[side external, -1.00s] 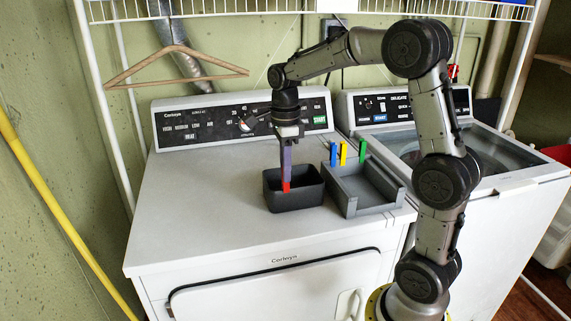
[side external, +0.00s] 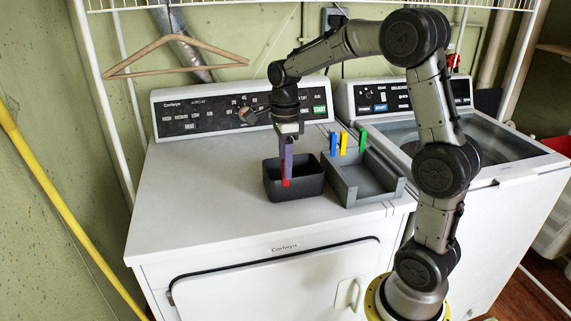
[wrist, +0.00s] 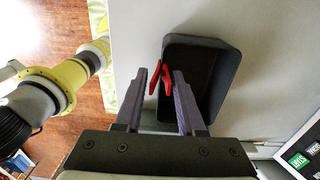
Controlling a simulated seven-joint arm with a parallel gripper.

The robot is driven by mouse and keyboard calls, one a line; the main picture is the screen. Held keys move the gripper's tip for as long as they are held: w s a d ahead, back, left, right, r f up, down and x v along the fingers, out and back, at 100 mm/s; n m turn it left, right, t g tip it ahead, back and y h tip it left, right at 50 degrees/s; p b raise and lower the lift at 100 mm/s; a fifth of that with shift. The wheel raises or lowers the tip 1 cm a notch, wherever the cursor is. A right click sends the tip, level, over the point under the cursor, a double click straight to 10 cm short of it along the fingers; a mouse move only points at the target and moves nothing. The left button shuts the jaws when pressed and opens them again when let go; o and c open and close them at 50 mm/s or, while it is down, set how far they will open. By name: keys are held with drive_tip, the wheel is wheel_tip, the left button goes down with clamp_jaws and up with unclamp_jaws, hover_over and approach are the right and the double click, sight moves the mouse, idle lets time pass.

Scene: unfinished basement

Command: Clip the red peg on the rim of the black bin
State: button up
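The red peg (wrist: 154,80) sits between the two purple fingers of my gripper (wrist: 163,78) in the wrist view. My gripper appears closed on it, with the peg's two red halves spread apart inside the fingers. In the side view the peg (side external: 286,182) shows as a red strip at the fingertips of my gripper (side external: 287,175). The black bin (side external: 300,190) stands on the white machine top.
A grey open tray (side external: 375,185) stands right of the bin. Blue (side external: 333,143), yellow (side external: 343,142) and green (side external: 362,140) pegs stand along its back edge. The control panel (side external: 235,112) is behind. The white top left of the bin is clear.

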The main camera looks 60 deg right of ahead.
drive_tip(key=shift+o, duration=0.5)
